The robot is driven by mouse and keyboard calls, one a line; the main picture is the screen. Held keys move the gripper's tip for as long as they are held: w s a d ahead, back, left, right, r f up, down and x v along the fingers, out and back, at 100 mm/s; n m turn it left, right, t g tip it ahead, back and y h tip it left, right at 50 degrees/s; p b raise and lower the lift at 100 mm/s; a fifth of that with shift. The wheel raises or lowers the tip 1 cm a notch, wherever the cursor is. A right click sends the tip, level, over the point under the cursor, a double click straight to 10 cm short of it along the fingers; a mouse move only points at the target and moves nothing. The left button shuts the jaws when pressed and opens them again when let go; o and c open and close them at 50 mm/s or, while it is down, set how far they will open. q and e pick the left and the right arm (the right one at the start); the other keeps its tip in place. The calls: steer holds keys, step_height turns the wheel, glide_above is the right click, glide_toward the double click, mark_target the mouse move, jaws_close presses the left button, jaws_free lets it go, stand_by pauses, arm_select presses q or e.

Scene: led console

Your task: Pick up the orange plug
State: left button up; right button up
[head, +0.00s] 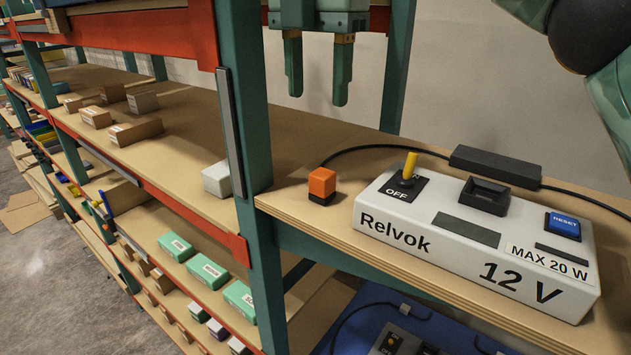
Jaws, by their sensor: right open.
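The orange plug (322,184) is a small orange block with a dark base. It sits on the wooden shelf just left of the console. My right gripper (317,98) hangs above and behind the plug, fingers pointing down and apart, with nothing between them. The white Relvok console (400,222) has a yellow toggle lever (410,165) by the word OFF, a black socket frame (484,196) and a blue RESET button (563,225). My left gripper does not show.
A green shelf post (250,120) stands left of the plug. A black cable (375,148) runs behind the console to a black adapter (495,167). A white box (217,180) lies beyond the post.

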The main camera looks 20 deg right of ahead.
glide_above(325, 172)
steer(key=f, duration=0.8)
steer(key=shift+w+a, duration=0.35)
steer(key=shift+a+f, duration=0.1)
steer(key=shift+f, duration=0.5)
steer(key=f, duration=0.3)
steer(key=d+f+p, duration=0.1)
steer(key=shift+s+f, duration=0.25)
steer(key=shift+s, duration=0.05)
steer(key=shift+w+f, duration=0.1)
steer(key=shift+f, duration=0.15)
steer(key=shift+a, duration=0.15)
steer(key=c, duration=0.4)
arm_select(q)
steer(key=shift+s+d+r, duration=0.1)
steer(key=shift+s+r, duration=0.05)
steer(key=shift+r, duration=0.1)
arm_select(e)
steer(key=c, duration=0.7)
